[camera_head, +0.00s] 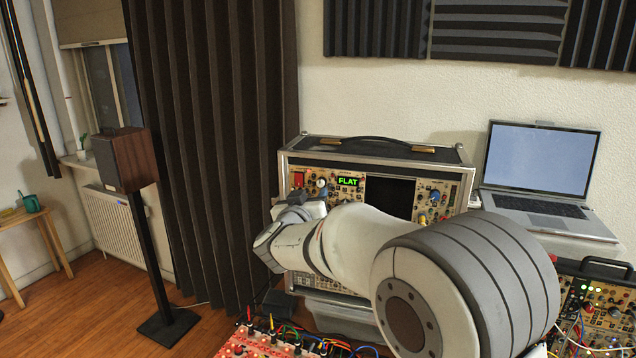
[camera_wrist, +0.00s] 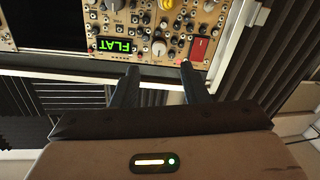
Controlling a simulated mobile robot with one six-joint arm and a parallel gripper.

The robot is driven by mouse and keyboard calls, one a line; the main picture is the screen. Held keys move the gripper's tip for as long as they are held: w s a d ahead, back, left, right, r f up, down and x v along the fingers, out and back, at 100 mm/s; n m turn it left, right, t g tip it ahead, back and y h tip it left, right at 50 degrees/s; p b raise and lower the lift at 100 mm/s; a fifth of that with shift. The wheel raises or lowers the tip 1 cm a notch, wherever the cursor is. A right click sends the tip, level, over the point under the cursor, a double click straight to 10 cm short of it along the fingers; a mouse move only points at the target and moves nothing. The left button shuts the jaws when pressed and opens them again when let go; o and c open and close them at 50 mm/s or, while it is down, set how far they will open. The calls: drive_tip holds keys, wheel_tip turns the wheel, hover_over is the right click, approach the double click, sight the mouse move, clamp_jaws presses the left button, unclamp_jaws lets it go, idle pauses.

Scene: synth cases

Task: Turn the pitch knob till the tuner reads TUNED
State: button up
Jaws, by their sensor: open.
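The tuner display (camera_head: 348,182) reads FLAT in green letters on the cased synth. It shows upside down in the wrist view (camera_wrist: 115,46). A pale round knob (camera_wrist: 158,47), apparently the pitch knob, sits beside the display, between it and a red panel (camera_wrist: 200,48). This knob also shows in the head view (camera_head: 321,183). My gripper (camera_wrist: 160,68) is open, with its two dark fingers apart. In the wrist view the pale knob appears between and just beyond the fingertips, with nothing held. In the head view my arm covers the lower part of the synth.
Other knobs crowd the panel, including a yellow one (camera_head: 422,219). A laptop (camera_head: 540,170) stands open at the right. Another module rack (camera_head: 600,310) with cables is at the lower right, and a red patch panel (camera_head: 262,345) is at the bottom. A speaker (camera_head: 125,160) stands left.

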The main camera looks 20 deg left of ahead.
sight(320, 183)
drive_tip(key=w, duration=0.2)
drive_tip(key=w+p, duration=0.1)
drive_tip(key=w, duration=0.3)
drive_tip(key=shift+w+a+p, duration=0.15)
drive_tip(key=shift+a+p, duration=0.1)
drive_tip(key=shift+p, duration=0.05)
drive_tip(key=shift+c, duration=0.2)
